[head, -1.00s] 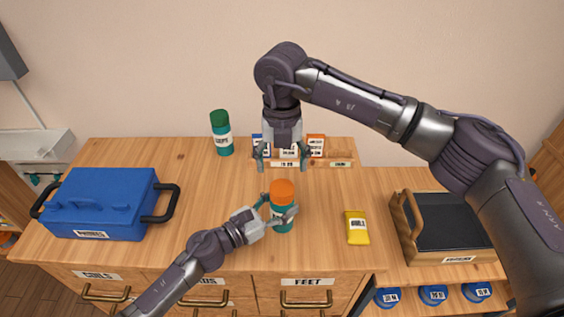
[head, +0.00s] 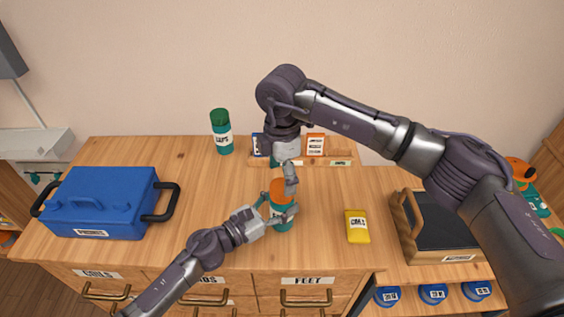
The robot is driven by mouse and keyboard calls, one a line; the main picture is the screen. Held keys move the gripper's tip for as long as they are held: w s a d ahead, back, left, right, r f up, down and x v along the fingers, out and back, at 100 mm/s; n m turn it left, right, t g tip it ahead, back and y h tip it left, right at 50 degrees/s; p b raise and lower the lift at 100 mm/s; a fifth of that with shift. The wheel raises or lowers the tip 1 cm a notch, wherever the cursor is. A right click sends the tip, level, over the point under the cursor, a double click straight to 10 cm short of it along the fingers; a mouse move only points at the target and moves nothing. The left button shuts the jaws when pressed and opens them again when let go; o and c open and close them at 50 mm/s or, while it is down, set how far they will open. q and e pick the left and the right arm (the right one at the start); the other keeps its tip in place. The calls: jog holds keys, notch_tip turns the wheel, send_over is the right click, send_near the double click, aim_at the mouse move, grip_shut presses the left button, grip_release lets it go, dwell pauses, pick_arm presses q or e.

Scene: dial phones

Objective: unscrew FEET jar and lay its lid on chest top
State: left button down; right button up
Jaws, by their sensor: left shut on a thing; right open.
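A teal jar (head: 283,222) with an orange lid (head: 278,190) stands upright on the wooden chest top (head: 200,190). The lid is on the jar, and no label can be read on it. My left gripper (head: 279,212) is shut on the jar's body from the lower left. My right gripper (head: 290,185) is open and points down at the lid, seen edge-on so that one finger partly covers it. Whether it touches the lid cannot be told.
A green-lidded jar (head: 222,138), a blue toolbox (head: 100,203) and a yellow packet (head: 357,226) stand on the chest top. A rack (head: 340,158) is behind my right gripper. A tray (head: 440,225) and another orange-lidded jar (head: 522,170) are at right. Clear wood lies left of the held jar.

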aim_at(282, 186)
jog(key=shift+f, duration=2.05)
